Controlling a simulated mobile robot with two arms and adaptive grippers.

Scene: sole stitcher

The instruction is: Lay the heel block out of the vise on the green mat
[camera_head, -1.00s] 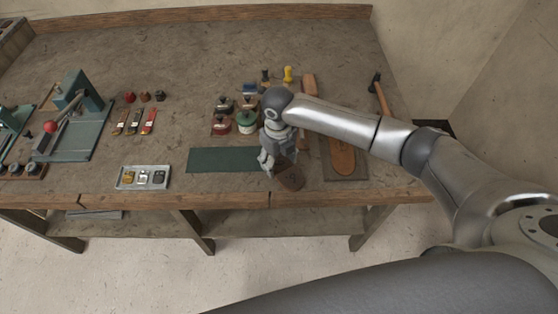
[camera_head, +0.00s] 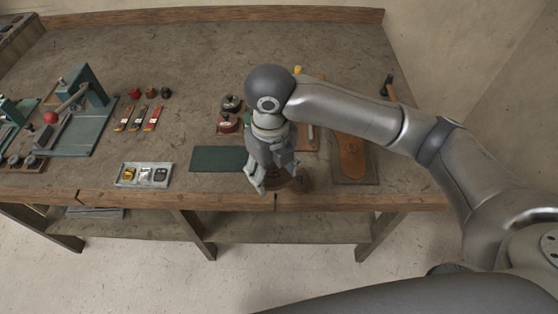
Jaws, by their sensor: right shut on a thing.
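The green mat (camera_head: 217,159) lies flat on the bench near its front edge, with nothing seen on its visible part. My right gripper (camera_head: 266,185) is just right of the mat in the picture, pointing down and shut on a small reddish-brown piece that looks like the heel block (camera_head: 277,182). The fingers hide most of the block. A dark brown round-topped thing (camera_head: 303,181), probably the vise, stands at the front edge right behind the gripper. I cannot tell whether the block still touches it. My left gripper is not in view.
A metal tray (camera_head: 144,174) with small parts stands left of the mat. Round tins (camera_head: 228,122) stand behind the mat. A sole on a board (camera_head: 352,158) lies to the right, and a hammer (camera_head: 388,86) farther back. A green press (camera_head: 88,105) stands at left.

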